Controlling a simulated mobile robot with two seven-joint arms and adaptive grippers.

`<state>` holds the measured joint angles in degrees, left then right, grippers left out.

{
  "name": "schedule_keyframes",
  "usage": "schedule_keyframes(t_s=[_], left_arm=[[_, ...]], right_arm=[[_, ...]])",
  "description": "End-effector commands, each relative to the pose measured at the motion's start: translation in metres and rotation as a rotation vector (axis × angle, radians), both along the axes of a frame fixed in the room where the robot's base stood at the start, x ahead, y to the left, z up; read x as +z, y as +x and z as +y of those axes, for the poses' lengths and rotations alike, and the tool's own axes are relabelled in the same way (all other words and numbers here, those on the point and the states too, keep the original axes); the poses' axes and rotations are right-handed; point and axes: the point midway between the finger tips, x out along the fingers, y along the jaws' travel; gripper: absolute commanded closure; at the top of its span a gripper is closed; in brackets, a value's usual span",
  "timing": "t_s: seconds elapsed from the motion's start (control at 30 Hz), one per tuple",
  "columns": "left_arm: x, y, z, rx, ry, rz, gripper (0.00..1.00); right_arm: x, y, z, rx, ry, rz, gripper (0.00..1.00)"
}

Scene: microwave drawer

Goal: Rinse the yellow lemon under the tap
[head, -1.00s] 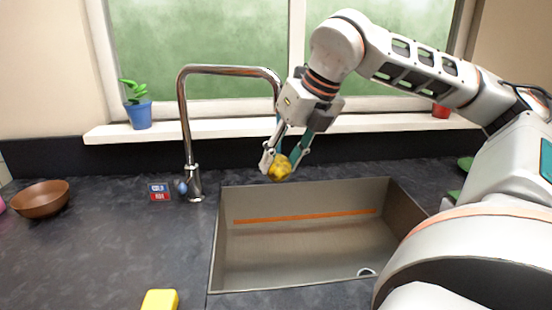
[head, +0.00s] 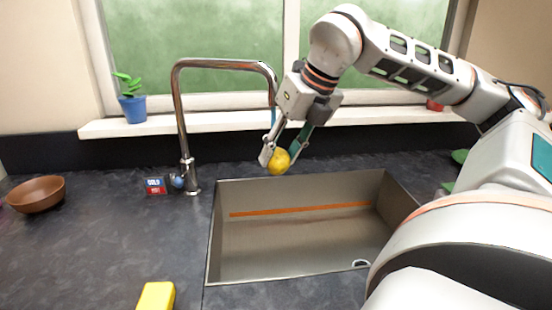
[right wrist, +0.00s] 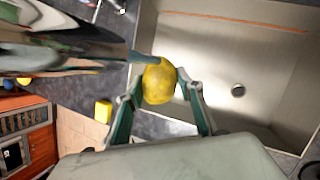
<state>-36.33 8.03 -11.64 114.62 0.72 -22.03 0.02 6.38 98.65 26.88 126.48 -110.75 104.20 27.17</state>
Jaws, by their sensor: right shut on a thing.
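The yellow lemon (head: 279,162) is held between the fingertips of my right gripper (head: 281,157), above the back edge of the sink (head: 300,235). The chrome tap (head: 181,115) arches over from the left. A thin blue stream (head: 273,115) comes down from its spout toward the lemon, partly hidden by the gripper. In the right wrist view the lemon (right wrist: 159,82) sits between both fingers, and the blue stream (right wrist: 145,58) meets its upper edge. My left gripper is not in view.
A cold/hot label (head: 156,186) and a blue knob (head: 177,181) are at the tap's base. A yellow block (head: 156,296) lies left of the sink, and a brown bowl (head: 37,194) at far left. A potted plant (head: 134,107) stands on the sill.

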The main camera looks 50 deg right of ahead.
Motion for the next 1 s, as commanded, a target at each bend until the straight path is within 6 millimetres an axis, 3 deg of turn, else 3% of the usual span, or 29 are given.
schedule_keyframes(t_s=[0.43, 1.0], left_arm=[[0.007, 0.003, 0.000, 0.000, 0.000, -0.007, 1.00], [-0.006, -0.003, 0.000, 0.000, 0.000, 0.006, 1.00]], right_arm=[[0.000, -0.007, 0.000, 0.001, 0.000, 0.000, 0.86], [0.000, 0.005, 0.001, 0.000, -0.001, 0.000, 0.86]])
